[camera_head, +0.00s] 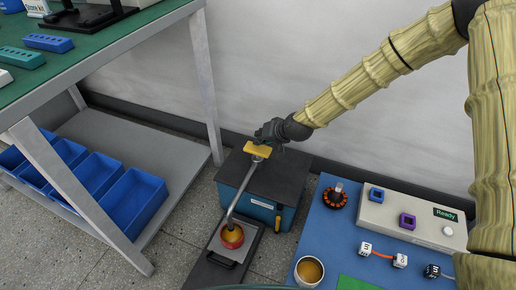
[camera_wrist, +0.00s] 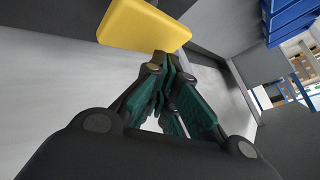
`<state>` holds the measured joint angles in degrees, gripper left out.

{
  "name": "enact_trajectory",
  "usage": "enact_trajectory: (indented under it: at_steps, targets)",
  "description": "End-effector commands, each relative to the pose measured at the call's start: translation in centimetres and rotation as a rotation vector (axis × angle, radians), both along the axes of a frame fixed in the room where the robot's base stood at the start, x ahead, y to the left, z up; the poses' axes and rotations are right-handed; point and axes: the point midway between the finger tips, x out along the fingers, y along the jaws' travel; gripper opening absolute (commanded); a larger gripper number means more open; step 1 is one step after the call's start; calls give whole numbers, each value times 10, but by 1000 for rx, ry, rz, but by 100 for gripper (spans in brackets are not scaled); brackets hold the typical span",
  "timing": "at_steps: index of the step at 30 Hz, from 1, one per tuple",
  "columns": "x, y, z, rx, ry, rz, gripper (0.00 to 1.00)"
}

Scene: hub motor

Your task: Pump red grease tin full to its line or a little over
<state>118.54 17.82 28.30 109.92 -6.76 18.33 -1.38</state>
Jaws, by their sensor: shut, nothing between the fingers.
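The red grease tin (camera_head: 232,238) stands on a dark tray (camera_head: 212,272) under the end of a grey spout pipe (camera_head: 247,188). Yellow-brown grease shows inside it; its line cannot be made out. The pump is a blue box (camera_head: 232,200) with a dark top. A yellow pump handle (camera_head: 257,150) sits above it. My gripper (camera_head: 266,138) is just behind the handle, shut and empty. In the wrist view my closed fingertips (camera_wrist: 168,62) are close to the yellow handle (camera_wrist: 145,24); whether they touch it cannot be told.
A blue mat (camera_head: 318,222) at right bears a second tin (camera_head: 309,271) with tan contents, an orange-and-black ring part (camera_head: 334,197) and a control panel (camera_head: 390,214) with a "Ready" display. A green-topped bench (camera_head: 105,45) with blue bins (camera_head: 137,203) below stands left.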

Motion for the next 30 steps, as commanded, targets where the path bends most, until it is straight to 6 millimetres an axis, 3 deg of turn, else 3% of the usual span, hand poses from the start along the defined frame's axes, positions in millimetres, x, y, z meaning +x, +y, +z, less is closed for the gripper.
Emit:
enact_trajectory:
  at_steps: [30]
  targets:
    - [0,0,-8,0,0,0,0]
